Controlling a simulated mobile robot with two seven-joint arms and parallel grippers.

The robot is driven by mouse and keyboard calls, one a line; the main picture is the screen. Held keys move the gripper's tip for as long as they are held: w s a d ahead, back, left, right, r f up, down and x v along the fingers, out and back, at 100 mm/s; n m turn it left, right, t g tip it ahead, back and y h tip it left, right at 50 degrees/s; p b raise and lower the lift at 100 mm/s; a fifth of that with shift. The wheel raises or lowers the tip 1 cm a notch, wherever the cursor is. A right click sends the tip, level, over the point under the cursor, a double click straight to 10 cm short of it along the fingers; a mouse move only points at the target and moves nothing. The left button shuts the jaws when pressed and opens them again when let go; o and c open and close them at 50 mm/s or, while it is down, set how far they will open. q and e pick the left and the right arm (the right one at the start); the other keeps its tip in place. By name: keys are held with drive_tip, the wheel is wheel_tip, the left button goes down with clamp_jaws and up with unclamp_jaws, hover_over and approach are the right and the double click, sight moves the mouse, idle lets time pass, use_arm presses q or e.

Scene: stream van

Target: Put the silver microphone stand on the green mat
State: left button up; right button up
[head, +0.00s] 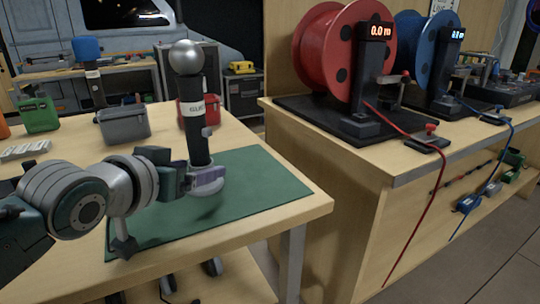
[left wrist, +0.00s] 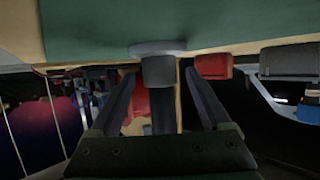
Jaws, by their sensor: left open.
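The microphone stand (head: 197,140) is upright at the green mat (head: 262,185), with a silver ball on top, a dark labelled shaft and a silver round base. A shadow lies below the base; I cannot tell whether the base touches the mat. My left gripper (head: 190,180) is low on the stand, with its fingers on either side. In the left wrist view the stand's grey lower part (left wrist: 158,71) is between the open fingers, and its base (left wrist: 157,47) shows against the mat. My right gripper is not in view.
A grey container (head: 122,124), a green canister (head: 38,114) and a red container (head: 206,112) stand behind on the wooden table. The right bench holds a red cable reel (head: 322,50) and a blue one (head: 408,60). The mat's right part is clear.

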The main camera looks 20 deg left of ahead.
use_arm(q)
drive_tip(key=shift+r, duration=0.25)
drive_tip(key=shift+s+r+p, duration=0.15)
drive_tip(key=shift+s+p, duration=0.15)
drive_tip(key=shift+s, duration=0.1)
drive_tip(key=p+v, duration=0.3)
drive_tip(key=v, duration=0.7)
drive_tip(key=shift+s+d, duration=0.1)
drive_tip(key=shift+s, duration=0.45)
drive_tip(key=s+d+f+m+g, duration=0.1)
drive_tip(key=s+d+f+g, duration=0.1)
drive_tip(key=s, duration=0.3)
drive_tip(key=s+d+f+m+g, duration=0.1)
drive_tip(key=s+d+f+g, duration=0.1)
drive_tip(key=s+d+g, duration=0.2)
drive_tip(key=s+d+f+g+h, duration=0.1)
drive_tip(key=s+d+g, duration=0.1)
drive_tip(key=s, duration=0.5)
drive_tip(key=shift+s+d+f+m+g, duration=0.35)
drive_tip(key=shift+d+f+m+g, duration=0.05)
drive_tip(key=shift+g, duration=0.5)
wheel_tip(320, 180, up, 58)
drive_tip(key=p, duration=5.8)
